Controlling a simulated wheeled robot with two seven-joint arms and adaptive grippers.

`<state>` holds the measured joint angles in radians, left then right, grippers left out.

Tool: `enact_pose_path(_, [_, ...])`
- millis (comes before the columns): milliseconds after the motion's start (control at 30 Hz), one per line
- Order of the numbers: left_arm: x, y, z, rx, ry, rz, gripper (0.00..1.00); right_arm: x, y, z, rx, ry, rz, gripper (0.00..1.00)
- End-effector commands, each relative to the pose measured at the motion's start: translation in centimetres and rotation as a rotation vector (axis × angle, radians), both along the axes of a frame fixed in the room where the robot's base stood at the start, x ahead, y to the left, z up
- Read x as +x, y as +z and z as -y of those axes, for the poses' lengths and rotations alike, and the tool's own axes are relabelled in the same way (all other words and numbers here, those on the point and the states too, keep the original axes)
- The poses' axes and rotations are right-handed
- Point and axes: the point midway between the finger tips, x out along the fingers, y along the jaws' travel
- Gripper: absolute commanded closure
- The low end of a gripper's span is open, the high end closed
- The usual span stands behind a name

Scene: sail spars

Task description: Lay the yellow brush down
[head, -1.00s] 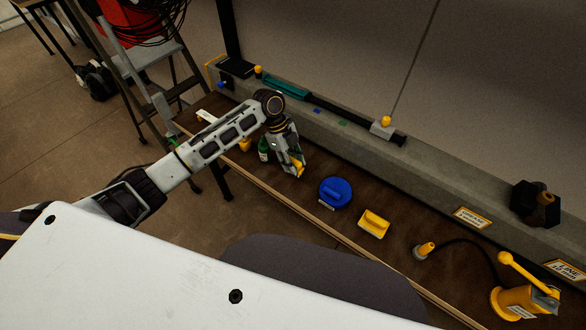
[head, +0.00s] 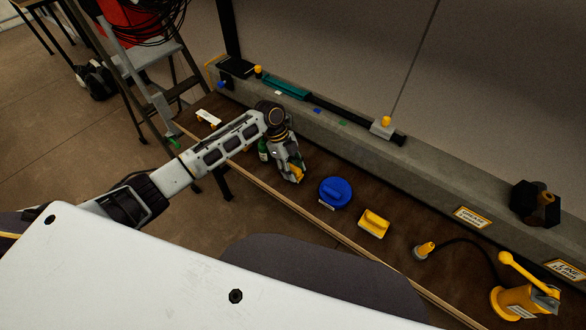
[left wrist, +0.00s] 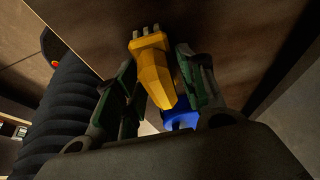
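My left gripper (head: 294,172) is low over the dark bench, left of a round blue tool. In the left wrist view, its two fingers (left wrist: 158,85) stand on either side of the yellow brush (left wrist: 153,70) and appear closed on it. The brush's narrow end points back toward the palm, and its pale tufts point away toward the bench surface. In the head view, only a small part of the brush (head: 297,173) shows at the fingertips. I cannot tell whether the tufts touch the bench. My right gripper is not in view.
The blue tool (head: 335,192) and a yellow handled block (head: 374,223) lie to the right. A yellow pump (head: 522,301) with a hose is at far right. A concrete ledge (head: 430,178) runs behind the bench.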

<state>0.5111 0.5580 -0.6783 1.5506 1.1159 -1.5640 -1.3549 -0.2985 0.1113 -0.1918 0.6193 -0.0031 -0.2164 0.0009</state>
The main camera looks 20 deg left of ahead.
Motion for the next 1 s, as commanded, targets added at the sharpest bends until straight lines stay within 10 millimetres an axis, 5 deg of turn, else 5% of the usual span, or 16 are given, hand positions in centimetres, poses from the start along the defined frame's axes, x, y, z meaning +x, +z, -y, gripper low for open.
enact_pose_path(567, [0.1, 0.7, -0.2, 0.001, 0.0, 0.001, 0.47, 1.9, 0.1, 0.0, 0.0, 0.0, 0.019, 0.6])
enact_pose_path(1000, [0.8, 5.6, -2.1, 0.0, 0.001, 0.003, 0.47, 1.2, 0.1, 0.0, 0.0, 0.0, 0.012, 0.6])
